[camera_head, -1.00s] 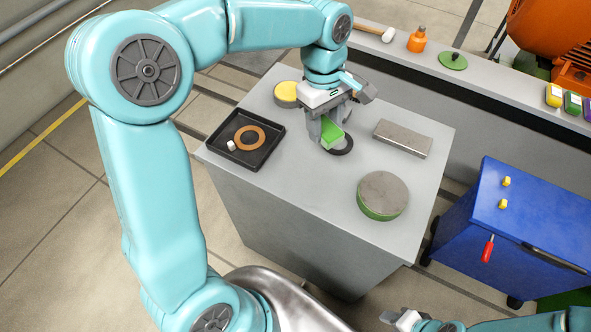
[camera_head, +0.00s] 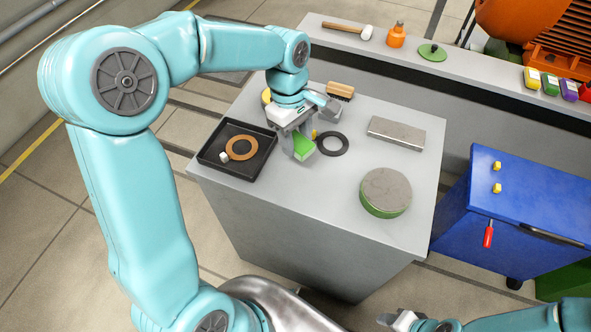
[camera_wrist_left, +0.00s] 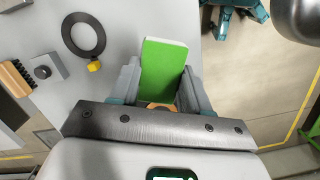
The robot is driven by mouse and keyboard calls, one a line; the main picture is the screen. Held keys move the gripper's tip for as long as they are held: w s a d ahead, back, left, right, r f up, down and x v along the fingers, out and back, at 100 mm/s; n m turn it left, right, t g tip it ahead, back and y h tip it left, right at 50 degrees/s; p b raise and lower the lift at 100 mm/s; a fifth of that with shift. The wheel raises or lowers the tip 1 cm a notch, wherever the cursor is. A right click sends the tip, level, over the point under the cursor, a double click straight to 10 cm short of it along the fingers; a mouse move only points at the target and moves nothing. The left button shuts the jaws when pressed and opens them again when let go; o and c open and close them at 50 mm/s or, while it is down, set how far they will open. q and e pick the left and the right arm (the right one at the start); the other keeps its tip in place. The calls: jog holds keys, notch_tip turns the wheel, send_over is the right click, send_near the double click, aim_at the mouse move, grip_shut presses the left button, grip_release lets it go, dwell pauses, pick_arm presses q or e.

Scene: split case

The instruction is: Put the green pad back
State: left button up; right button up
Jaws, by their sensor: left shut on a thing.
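The green pad (camera_head: 304,148) is a small bright green block with a pale edge. My left gripper (camera_head: 297,142) is shut on it above the grey cabinet top (camera_head: 300,205), between the black tray and the black ring. In the left wrist view the green pad (camera_wrist_left: 163,72) sticks out from between the two fingers. My right gripper (camera_head: 398,319) shows only in part at the bottom edge, and its jaws are not clear. Where the pad belongs is not clear from these views.
On the cabinet top are a black tray (camera_head: 215,162) with an orange ring (camera_head: 234,152) and white cube, a black ring (camera_head: 344,145), a grey plate (camera_head: 396,132), a round grey-topped green disc (camera_head: 385,188) and a brush (camera_head: 340,90). The front middle is clear.

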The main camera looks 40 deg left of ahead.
aim_at(298, 178)
pick_arm(q)
notch_tip(298, 178, down, 12)
jog(key=shift+f, duration=0.15)
dwell(0.3)
jog(key=shift+f, duration=0.25)
jog(key=o, duration=1.1)
jog(key=shift+r, duration=0.1)
jog(key=r, duration=0.4)
jog(key=a+r, duration=0.1)
jog(key=r, duration=0.7)
jog(key=shift+w+a+r, duration=0.1)
jog(key=shift+w+a, duration=0.05)
jog(key=shift+a, duration=0.2)
